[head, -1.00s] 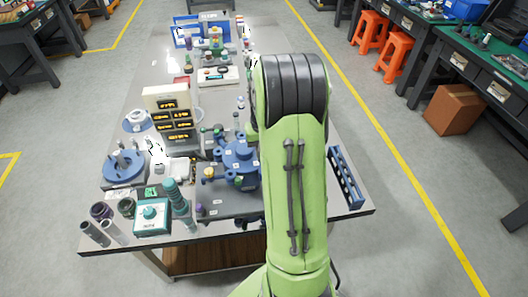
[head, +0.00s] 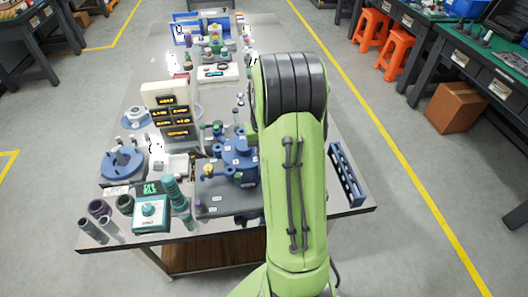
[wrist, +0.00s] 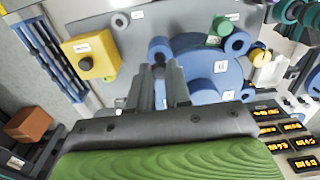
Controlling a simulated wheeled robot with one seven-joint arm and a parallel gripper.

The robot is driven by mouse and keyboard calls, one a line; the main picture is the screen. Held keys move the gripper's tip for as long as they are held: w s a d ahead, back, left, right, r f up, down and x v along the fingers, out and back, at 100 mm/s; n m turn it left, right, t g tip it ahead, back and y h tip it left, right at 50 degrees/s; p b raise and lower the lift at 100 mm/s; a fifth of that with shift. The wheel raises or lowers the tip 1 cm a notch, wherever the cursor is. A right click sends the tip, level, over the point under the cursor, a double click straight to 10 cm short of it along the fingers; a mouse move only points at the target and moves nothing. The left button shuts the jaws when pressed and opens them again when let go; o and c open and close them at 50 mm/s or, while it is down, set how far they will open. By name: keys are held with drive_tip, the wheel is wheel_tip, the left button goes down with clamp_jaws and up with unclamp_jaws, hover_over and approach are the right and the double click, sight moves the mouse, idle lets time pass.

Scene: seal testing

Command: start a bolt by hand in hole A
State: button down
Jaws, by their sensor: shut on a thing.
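In the wrist view my gripper (wrist: 160,88) points at a blue round flanged body (wrist: 203,68) on a grey plate. Its grey fingers are shut on a small dark piece, apparently the bolt (wrist: 158,70), which is mostly hidden between them. The fingertips overlap the near edge of the blue body; I cannot tell whether the bolt touches it. The white labels are too small to read, so I cannot tell which hole is A. In the head view the blue body (head: 236,158) is partly behind my green arm, and my gripper is hidden there.
In the wrist view a yellow box with a black knob (wrist: 90,54) and a blue rack (wrist: 45,50) stand left. In the head view a display block (head: 168,110), a teal instrument (head: 150,211) and grey cylinders crowd the table's left. The blue rack (head: 345,175) is right of my arm.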

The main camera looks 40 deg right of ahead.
drive_tip(key=shift+f+b, duration=0.7)
drive_tip(key=shift+f, duration=0.3)
idle(0.6)
drive_tip(key=m, duration=0.4)
drive_tip(key=m, duration=0.4)
drive_tip(key=shift+m+p, duration=0.3)
drive_tip(key=shift+m, duration=0.5)
drive_tip(key=c, duration=1)
unclamp_jaws()
drive_tip(key=shift+m, duration=0.3)
